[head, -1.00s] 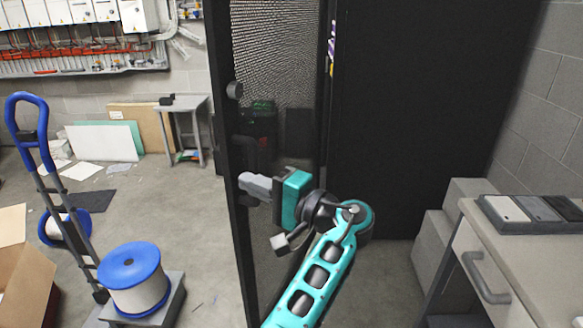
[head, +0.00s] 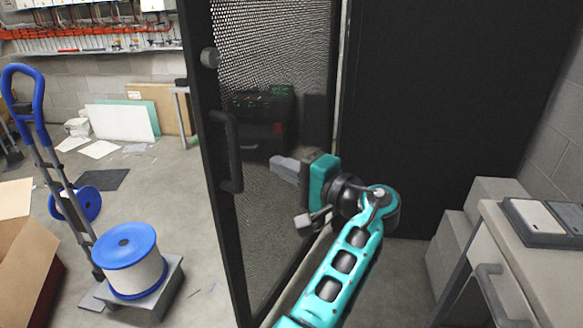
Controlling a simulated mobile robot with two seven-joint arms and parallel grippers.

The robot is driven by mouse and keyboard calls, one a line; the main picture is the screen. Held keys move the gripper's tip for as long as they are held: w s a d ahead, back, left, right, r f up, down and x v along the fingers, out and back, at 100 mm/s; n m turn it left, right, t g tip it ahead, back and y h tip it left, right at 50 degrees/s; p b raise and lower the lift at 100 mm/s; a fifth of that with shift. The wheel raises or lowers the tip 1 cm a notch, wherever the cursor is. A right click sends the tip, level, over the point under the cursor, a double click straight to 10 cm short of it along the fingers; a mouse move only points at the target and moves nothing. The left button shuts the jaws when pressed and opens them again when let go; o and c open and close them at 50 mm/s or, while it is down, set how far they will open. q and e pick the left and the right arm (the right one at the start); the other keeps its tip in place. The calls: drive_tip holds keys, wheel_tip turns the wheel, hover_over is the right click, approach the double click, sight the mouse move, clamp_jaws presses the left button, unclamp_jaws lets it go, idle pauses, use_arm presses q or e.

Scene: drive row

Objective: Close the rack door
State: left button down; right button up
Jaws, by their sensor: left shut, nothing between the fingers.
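The rack door (head: 270,215) is a black frame with a see-through mesh panel. It stands ajar at the left of the black rack (head: 425,120), with its free edge toward me. A vertical black handle (head: 231,150) and a round grey knob (head: 210,58) sit on that free edge. My left gripper (head: 280,166) is shut and empty, in front of the mesh and to the right of the handle. Whether its tips touch the mesh I cannot tell. My right gripper is not in view.
At left stand a blue-handled hand truck (head: 45,150), a blue and white spool (head: 130,260) and a cardboard box (head: 22,250). At right are a worktop with a drawer (head: 510,290) and grey blocks (head: 465,230). Open floor lies left of the door.

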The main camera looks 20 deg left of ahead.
sight(238, 146)
use_arm(q)
drive_tip(key=x, duration=1)
drive_tip(key=shift+f, duration=0.1)
